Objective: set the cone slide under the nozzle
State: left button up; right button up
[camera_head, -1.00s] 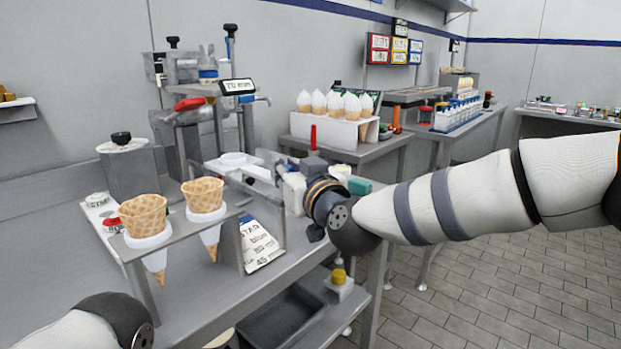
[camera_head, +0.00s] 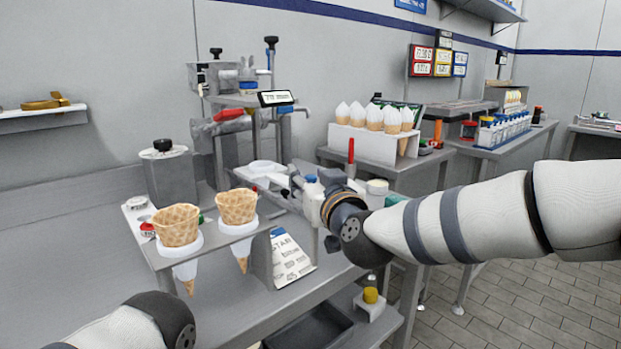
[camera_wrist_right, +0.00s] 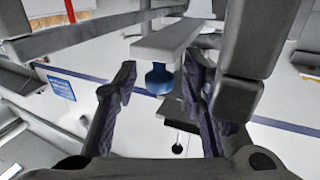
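The dispensing machine (camera_head: 240,115) stands at the back of the bench in the head view, with a blue band near its head. A white plate-like part (camera_head: 265,170), perhaps the cone slide, sits in front of it. In the right wrist view a blue nozzle-like part (camera_wrist_right: 158,80) hangs below a grey bar, between and beyond the fingers. My right gripper (camera_head: 316,188) is beside the machine's front right, partly hidden by its own wrist. In its wrist view the fingers (camera_wrist_right: 160,75) are apart with nothing visible gripped. My left gripper is outside the head view.
Two waffle cones (camera_head: 178,226) (camera_head: 237,207) stand in a grey rack (camera_head: 215,241) at the bench front. A canister (camera_head: 168,174) stands at the left. A white holder of filled cones (camera_head: 365,142) is behind my right arm.

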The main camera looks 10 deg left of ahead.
jog(key=v, duration=1.2)
jog(key=shift+s, duration=0.1)
